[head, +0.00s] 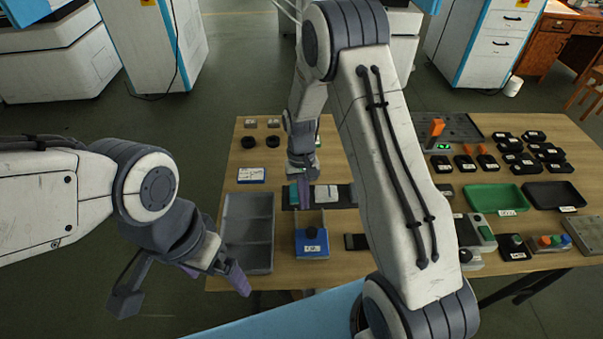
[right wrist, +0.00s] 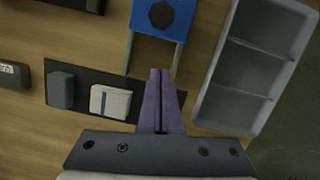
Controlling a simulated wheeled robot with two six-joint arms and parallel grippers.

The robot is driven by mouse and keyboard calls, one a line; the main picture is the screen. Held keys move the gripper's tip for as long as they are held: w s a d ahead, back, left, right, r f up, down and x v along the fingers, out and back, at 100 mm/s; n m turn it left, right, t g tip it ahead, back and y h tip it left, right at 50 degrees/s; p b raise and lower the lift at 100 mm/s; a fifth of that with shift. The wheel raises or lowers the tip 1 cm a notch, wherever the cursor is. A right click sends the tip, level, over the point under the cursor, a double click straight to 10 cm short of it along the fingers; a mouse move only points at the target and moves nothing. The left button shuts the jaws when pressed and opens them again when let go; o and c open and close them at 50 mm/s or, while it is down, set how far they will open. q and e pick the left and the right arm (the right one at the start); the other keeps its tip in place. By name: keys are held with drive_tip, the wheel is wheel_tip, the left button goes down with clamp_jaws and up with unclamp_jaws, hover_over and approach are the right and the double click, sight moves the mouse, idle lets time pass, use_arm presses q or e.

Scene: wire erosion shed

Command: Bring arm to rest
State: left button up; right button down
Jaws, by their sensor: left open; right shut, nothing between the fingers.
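My right arm reaches over the table (head: 350,245). My left gripper (head: 215,276) is open and empty at the table's front left, by the grey tray (head: 260,232). I cannot tell its exact height.
A green tray (head: 496,197) and a black tray (head: 553,195) lie on the right. Several black pieces (head: 525,160) are behind them. Button boxes (head: 514,246) stand at the front right. Small dark discs (head: 248,142) lie at the back left. Machine cabinets (head: 490,40) stand beyond the table.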

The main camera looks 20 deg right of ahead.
drive_tip(key=v, duration=0.8)
drive_tip(key=shift+s+r, duration=0.15)
drive_tip(key=shift+r, duration=0.05)
drive_tip(key=s+a+r+n+t, duration=0.2)
drive_tip(key=s+a+r+n, duration=0.3)
drive_tip(key=s+a+r, duration=0.55)
drive_tip(key=s+a+n, duration=0.2)
drive_tip(key=s+n, duration=0.1)
drive_tip(key=s, duration=1.1)
drive_tip(key=shift+r+n+t+y, duration=0.25)
drive_tip(key=shift+n+t+y, duration=0.05)
drive_tip(key=shift+t, duration=0.1)
drive_tip(key=shift+s+a, duration=0.1)
